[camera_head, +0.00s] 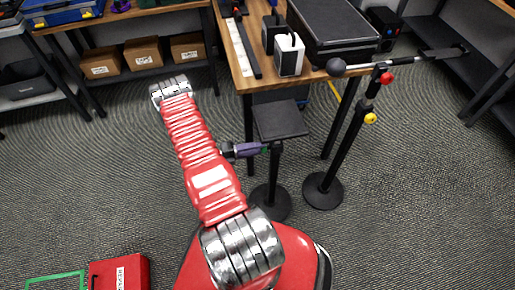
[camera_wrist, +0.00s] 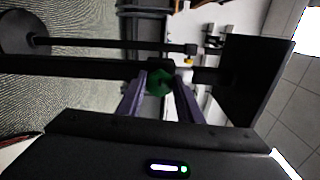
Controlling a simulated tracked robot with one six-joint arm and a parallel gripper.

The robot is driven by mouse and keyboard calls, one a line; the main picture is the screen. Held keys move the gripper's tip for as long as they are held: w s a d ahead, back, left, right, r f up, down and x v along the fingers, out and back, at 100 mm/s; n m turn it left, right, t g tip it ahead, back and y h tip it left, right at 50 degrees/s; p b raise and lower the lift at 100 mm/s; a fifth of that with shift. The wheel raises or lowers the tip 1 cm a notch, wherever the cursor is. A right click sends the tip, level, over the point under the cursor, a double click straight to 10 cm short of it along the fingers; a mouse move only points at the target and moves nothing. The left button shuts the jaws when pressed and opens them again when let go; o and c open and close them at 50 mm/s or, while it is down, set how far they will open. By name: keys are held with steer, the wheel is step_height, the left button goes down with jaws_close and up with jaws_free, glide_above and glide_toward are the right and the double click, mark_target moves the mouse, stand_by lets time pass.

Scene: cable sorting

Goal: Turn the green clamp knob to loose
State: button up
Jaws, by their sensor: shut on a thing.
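The green clamp knob (camera_wrist: 158,87) sits on the dark post of a stand, between the two purple fingers of my gripper (camera_wrist: 161,78) in the wrist view. The fingers are shut on it, one on each side. In the head view my gripper (camera_head: 262,148) reaches from the left to the post under a flat black top (camera_head: 281,120). Only a small bit of green shows there, and the rest of the knob is hidden by the fingers. The angle of the knob cannot be read.
A second stand (camera_head: 346,145) with a red and a yellow knob and a long crossbar stands just right. A wooden table (camera_head: 240,77) with a black case is behind. Shelves with cardboard boxes (camera_head: 143,53) are at the back left. A red box (camera_head: 120,272) lies on the floor.

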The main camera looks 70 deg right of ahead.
steer(key=shift+f+n, duration=0.2)
steer(key=shift+n, duration=1.2)
steer(key=o, duration=1)
steer(key=shift+r, duration=0.1)
steer(key=v, duration=1.4)
